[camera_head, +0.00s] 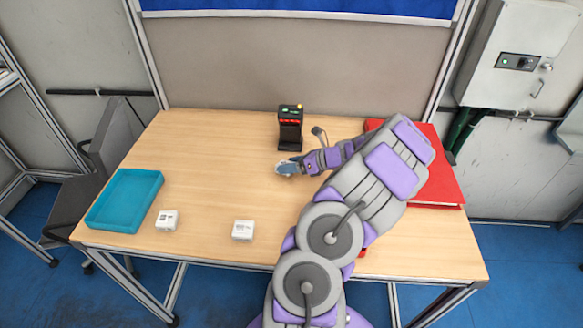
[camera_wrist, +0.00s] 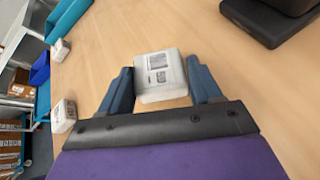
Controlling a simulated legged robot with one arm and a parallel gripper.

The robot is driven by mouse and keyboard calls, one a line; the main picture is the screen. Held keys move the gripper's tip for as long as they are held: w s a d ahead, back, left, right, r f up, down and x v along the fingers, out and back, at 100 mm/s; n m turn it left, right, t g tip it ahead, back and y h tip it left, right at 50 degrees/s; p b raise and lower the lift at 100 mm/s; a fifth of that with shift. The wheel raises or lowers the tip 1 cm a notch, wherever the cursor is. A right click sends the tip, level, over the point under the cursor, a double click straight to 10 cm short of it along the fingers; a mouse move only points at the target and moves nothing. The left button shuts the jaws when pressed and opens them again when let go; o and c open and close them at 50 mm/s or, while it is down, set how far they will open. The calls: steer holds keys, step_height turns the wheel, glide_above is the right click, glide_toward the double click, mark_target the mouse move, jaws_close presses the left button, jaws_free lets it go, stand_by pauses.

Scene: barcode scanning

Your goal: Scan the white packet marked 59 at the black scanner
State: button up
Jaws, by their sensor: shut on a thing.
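My gripper (camera_wrist: 162,82) is shut on a white packet (camera_wrist: 160,68) with dark printed labels on its upper face. The print is too small to read as 59. In the head view my gripper (camera_head: 287,167) is over the table, just in front of the black scanner (camera_head: 290,130), and the held packet is mostly hidden there. The scanner stands upright with a red strip and a green and yellow top. Its dark base (camera_wrist: 262,22) shows at the upper right of the wrist view, apart from the packet.
Two other white packets, one at left (camera_head: 167,220) and one at front middle (camera_head: 243,230), lie on the wooden table (camera_head: 210,165). A teal tray (camera_head: 125,200) is at the left edge. A red flat object (camera_head: 440,175) lies at right, partly behind my arm.

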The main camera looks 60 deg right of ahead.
steer(key=shift+r, duration=0.1)
steer(key=s+a+r+p, duration=0.5)
steer(key=a+r+p, duration=0.5)
steer(key=a+p, duration=0.2)
steer(key=shift+p, duration=0.45)
steer(key=shift+w, duration=0.1)
